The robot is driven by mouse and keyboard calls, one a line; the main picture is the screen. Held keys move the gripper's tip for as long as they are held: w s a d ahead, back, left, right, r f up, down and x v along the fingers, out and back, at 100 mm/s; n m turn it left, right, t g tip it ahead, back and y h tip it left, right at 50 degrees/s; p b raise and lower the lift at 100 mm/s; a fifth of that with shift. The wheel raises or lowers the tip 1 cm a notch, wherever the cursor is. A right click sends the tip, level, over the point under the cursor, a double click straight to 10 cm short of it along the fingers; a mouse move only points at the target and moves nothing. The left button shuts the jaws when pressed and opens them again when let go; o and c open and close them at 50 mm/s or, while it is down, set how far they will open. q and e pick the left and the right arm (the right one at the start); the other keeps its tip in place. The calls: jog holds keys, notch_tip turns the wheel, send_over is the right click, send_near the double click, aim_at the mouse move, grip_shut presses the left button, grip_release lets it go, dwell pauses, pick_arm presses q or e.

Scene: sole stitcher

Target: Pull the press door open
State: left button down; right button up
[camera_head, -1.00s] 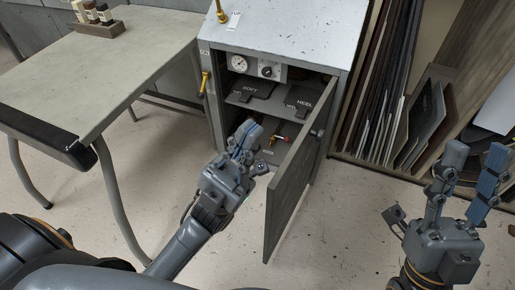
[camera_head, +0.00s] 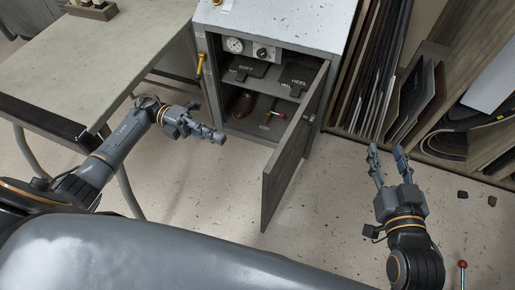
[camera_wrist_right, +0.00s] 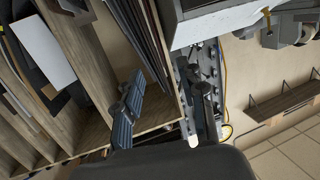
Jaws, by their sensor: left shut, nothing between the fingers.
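The press is a grey cabinet (camera_head: 208,70) with a pale top, at the top centre of the head view. Its grey door (camera_head: 290,165) is hinged on the right and stands wide open toward me, showing the inside. My left gripper (camera_head: 220,136) is shut and empty, in front of the cabinet's lower left, apart from the door and to its left. My right gripper (camera_head: 387,153) is open and empty, to the right of the door and apart from it. Its two fingers also show in the right wrist view (camera_wrist_right: 165,105).
Inside are dark plates marked HEEL (camera_head: 298,77) and SOFT, a gauge (camera_head: 235,45) and a red-knobbed lever (camera_head: 281,115). A table (camera_head: 110,50) stands left. Racks of sheets (camera_head: 375,70) stand right of the cabinet. Floor between door and right gripper is free.

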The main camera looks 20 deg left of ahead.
pick_arm(q)
jog(key=s+d, duration=0.1)
jog(key=d, duration=1)
jog(key=shift+s+d+f+y, duration=0.25)
jog(key=shift+s+d+y, duration=0.05)
jog(key=shift+s+d, duration=0.1)
pick_arm(e)
jog(key=shift+s+d+f+g+h, duration=0.15)
jog(key=shift+s+f+g, duration=0.2)
jog(key=shift+f, duration=0.3)
jog(key=shift+s+d+f+g+h, duration=0.1)
jog(key=shift+d+f+g+h, duration=0.05)
jog(key=shift+f+g, duration=0.4)
pick_arm(q)
jog(key=shift+d, duration=0.1)
